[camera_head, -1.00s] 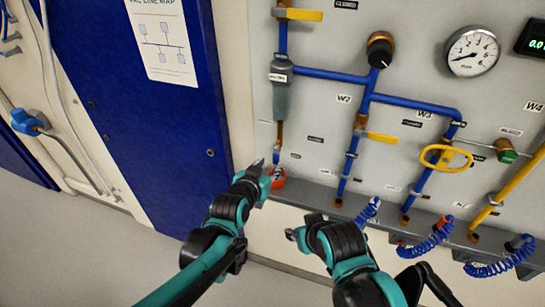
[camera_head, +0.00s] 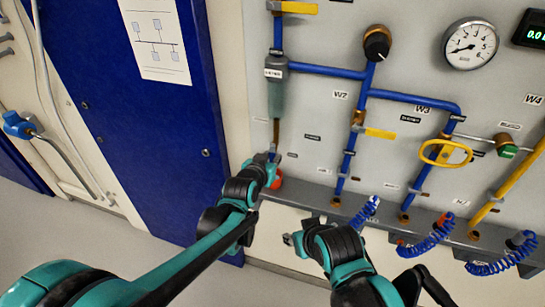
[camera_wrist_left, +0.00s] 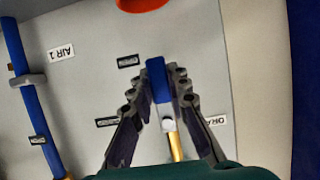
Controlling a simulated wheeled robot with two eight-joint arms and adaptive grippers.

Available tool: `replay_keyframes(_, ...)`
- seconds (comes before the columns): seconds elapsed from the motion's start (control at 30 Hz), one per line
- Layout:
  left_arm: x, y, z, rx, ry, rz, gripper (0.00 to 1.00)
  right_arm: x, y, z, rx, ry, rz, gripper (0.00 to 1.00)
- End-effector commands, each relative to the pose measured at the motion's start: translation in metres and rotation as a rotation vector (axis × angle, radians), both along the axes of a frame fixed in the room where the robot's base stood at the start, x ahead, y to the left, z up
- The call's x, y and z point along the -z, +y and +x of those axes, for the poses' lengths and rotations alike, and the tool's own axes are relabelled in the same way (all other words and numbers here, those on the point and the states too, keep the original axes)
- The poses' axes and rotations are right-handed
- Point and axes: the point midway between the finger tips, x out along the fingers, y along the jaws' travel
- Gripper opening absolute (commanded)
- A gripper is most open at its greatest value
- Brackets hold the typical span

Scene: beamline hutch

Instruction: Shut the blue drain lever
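The blue drain lever (camera_wrist_left: 158,80) shows in the left wrist view as a short blue bar between my left gripper's fingertips, beside a brass pipe (camera_wrist_left: 176,146). My left gripper (camera_wrist_left: 161,74) has its fingers apart, one on each side of the lever; I cannot tell whether they touch it. In the head view my left gripper (camera_head: 271,160) is at the panel, below the grey-green filter bowl (camera_head: 276,98), and largely hides the lever. My right gripper (camera_head: 289,238) is low in front of the panel, away from the lever; its finger opening is too small to judge.
A red-orange part (camera_head: 277,179) is just below my left gripper. Blue pipes, a yellow round handle (camera_head: 446,153), a gauge (camera_head: 470,46) and coiled blue hoses (camera_head: 428,240) are to the right. A grey ledge (camera_head: 318,195) runs under the panel. A dark blue door (camera_head: 150,130) is at the left.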

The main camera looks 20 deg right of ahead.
Motion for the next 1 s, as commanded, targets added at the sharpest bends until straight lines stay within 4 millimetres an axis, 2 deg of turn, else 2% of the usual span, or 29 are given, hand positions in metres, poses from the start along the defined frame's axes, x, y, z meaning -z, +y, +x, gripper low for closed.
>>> replay_keyframes(0.47, 0.000, -0.001, -0.001, -0.001, 0.028, -0.041, 0.00, 0.000, 0.000, 0.000, 0.000, 0.000, 0.000, 0.40)
replay_keyframes(1.0, -0.004, -0.015, -0.010, -0.001, 0.269, -0.398, 0.00, 0.000, 0.000, 0.000, 0.000, 0.000, 0.000, 0.40)
